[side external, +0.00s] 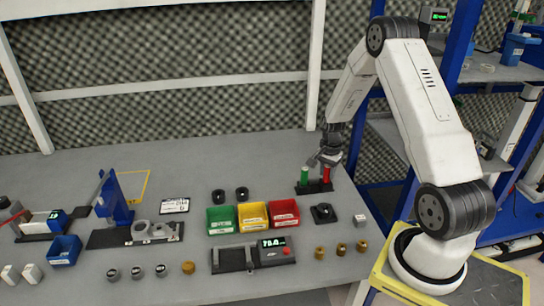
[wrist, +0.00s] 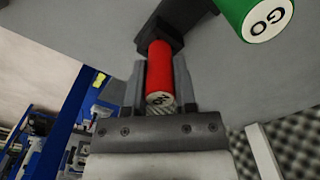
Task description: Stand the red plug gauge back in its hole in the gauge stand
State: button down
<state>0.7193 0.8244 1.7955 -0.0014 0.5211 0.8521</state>
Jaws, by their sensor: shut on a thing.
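The red plug gauge (side external: 326,174) is upright at the right end of the dark gauge stand (side external: 313,188). My gripper (side external: 327,160) is above it, with its fingers around its upper part. In the wrist view the red gauge (wrist: 159,62) lies between the two fingers (wrist: 160,88), which are shut on it, and its lettered end faces the camera. Its far end meets the dark stand (wrist: 178,20); the hole is hidden, so I cannot tell how deep it sits. The green plug gauge (side external: 304,176) stands at the left of the stand; it also shows in the wrist view (wrist: 250,14).
Green (side external: 221,220), yellow (side external: 253,216) and red (side external: 284,213) bins stand left of and in front of the stand. A black fixture (side external: 323,213) is close in front. Several brass pieces (side external: 341,250) lie near the front edge. The table behind the stand is clear.

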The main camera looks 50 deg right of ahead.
jog(key=shift+c, duration=1.6)
grip_release()
jog(key=shift+r, duration=3.85)
jog(key=w+a+r+n+t, duration=0.1)
jog(key=a+r+n, duration=0.3)
jog(key=a+n, duration=0.75)
jog(key=s+a+r+n, duration=0.1)
jog(key=s+a+n, duration=0.2)
jog(key=a, duration=0.6)
jog(key=s+a+r+n+t, duration=0.1)
jog(key=s+a+n, duration=0.2)
jog(key=a, duration=0.6)
jog(key=shift+s+t, duration=0.3)
